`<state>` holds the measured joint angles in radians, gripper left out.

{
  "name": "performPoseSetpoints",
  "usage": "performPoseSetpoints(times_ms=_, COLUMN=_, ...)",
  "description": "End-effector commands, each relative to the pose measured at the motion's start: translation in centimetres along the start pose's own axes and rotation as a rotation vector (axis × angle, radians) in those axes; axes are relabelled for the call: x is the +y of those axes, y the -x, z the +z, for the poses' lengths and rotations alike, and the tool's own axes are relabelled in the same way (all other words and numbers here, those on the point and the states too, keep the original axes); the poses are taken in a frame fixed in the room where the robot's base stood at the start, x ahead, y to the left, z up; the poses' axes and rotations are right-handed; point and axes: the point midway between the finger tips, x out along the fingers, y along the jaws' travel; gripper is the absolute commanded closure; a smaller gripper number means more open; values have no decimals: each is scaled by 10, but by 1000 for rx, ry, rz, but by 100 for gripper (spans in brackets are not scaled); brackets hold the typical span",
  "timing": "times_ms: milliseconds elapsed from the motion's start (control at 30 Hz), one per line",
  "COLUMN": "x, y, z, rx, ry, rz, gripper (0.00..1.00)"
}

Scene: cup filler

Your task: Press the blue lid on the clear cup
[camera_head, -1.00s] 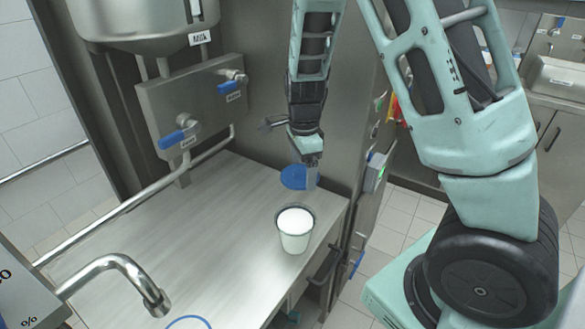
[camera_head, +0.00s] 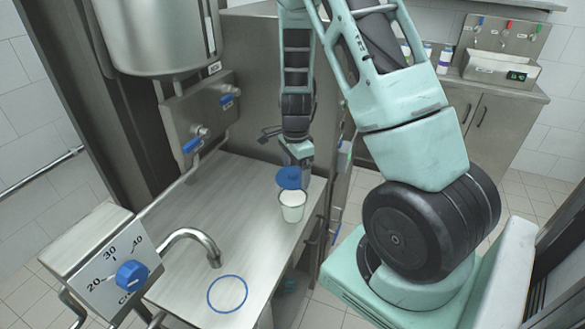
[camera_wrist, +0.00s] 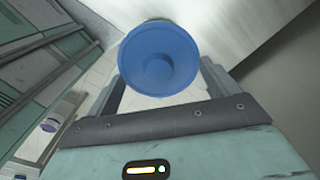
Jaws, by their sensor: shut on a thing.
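The clear cup (camera_head: 292,208) with white content stands upright near the right edge of the steel counter. The blue lid (camera_head: 289,178) is a round disc held by my gripper (camera_head: 306,172). In the head view it shows just above and behind the cup's rim, tilted, and the cup's mouth is still partly visible. In the wrist view the lid (camera_wrist: 159,58) fills the space between the two fingers of my gripper (camera_wrist: 162,82). The cup cannot be made out clearly there; a pale edge shows behind the lid's top.
A curved tap (camera_head: 195,240) and a blue ring (camera_head: 227,293) are at the counter's front left. A dial panel (camera_head: 112,265) stands at far left. Valves with blue handles (camera_head: 192,145) are on the wall behind. The counter's middle (camera_head: 235,200) is clear.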

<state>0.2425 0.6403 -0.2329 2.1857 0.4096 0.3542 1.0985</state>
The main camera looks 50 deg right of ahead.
Motion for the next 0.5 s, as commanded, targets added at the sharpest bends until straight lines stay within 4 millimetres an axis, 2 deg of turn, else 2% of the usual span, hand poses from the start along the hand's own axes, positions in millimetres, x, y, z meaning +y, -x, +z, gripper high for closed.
performPoseSetpoints(times_ms=500, x=0, y=-49, z=0, rx=0, ry=-1, rz=0, gripper=34)
